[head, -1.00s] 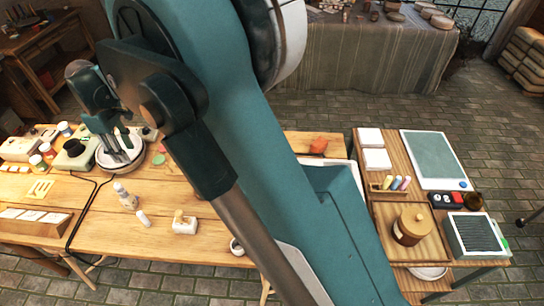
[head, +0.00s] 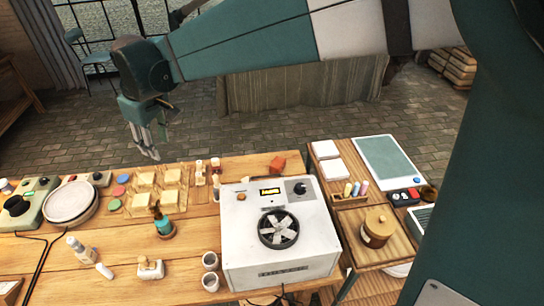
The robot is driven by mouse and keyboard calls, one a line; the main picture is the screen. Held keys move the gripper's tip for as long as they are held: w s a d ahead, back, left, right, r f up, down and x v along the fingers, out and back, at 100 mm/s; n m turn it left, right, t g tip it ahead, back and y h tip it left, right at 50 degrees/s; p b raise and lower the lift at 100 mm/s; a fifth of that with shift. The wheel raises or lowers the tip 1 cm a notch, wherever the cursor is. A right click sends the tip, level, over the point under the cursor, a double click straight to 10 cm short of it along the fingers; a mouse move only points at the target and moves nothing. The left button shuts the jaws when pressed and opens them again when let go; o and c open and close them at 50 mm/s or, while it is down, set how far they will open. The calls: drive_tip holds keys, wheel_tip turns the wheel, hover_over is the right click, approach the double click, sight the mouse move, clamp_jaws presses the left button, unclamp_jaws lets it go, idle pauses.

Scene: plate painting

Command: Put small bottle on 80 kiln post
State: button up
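A small white bottle (head: 77,248) with a narrow top stands on the front left of the wooden table. A teal bottle-like item (head: 163,225) with a dark top stands in a brown dish nearer the middle; I cannot tell which is the task's bottle. Short pale posts (head: 199,169) stand near the table's back edge, left of the white machine. No number is readable, so I cannot pick out the 80 kiln post. My gripper (head: 147,153) points down at the back left, apart from both bottles. Its fingers look spread, with nothing visible between them.
A white machine (head: 240,252) with a fan and display stands on the table's right part. Square pale blocks sit on a wooden board (head: 187,207). A round wheel (head: 70,203), white cups (head: 210,282) and a small white block (head: 150,268) stand nearby.

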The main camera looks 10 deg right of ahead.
drive_tip(key=s+d+r+m+t, duration=0.1)
drive_tip(key=s+d+r+m, duration=0.2)
drive_tip(key=d, duration=1)
drive_tip(key=s+d+r+m+t, duration=0.1)
drive_tip(key=s+d+m, duration=0.25)
drive_tip(key=d, duration=0.95)
drive_tip(key=s+d+f+m+t, duration=0.1)
drive_tip(key=s+d+f+m, duration=0.1)
drive_tip(key=s+d, duration=0.6)
drive_tip(key=s+d+f+m+t+h, duration=0.1)
drive_tip(key=s+d+f+m+t, duration=0.1)
drive_tip(key=s+d, duration=0.6)
drive_tip(key=d+f+m, duration=0.1)
drive_tip(key=d+f, duration=0.1)
drive_tip(key=d, duration=0.1)
drive_tip(key=shift+s+d+m+h, duration=0.25)
drive_tip(key=shift+d+m+h, duration=0.05)
drive_tip(key=shift+m, duration=0.05)
drive_tip(key=shift+f, duration=0.1)
drive_tip(key=shift+f+b, duration=1.6)
